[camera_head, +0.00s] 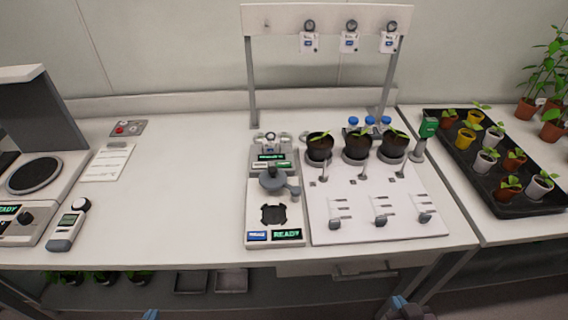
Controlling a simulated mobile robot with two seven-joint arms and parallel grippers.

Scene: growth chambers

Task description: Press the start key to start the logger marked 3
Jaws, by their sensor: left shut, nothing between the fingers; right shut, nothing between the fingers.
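Three small white devices with blue-lit displays hang from a rail: a left one (309,42), a middle one (350,42) and a right one (389,42). Their markings are too small to read, so I cannot tell which is marked 3 or make out a start key. My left gripper (150,314) just shows at the bottom edge, shut and empty. My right gripper (405,308) is at the bottom edge right of centre, shut and empty. Both are in front of the bench, far from the hanging devices.
A white board (325,232) on the bench has three dark potted plants at its back. Left of it stands an instrument (257,220) with a green READY display. A handheld meter (68,225) lies at left. A black tray (490,190) of seedlings is at right.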

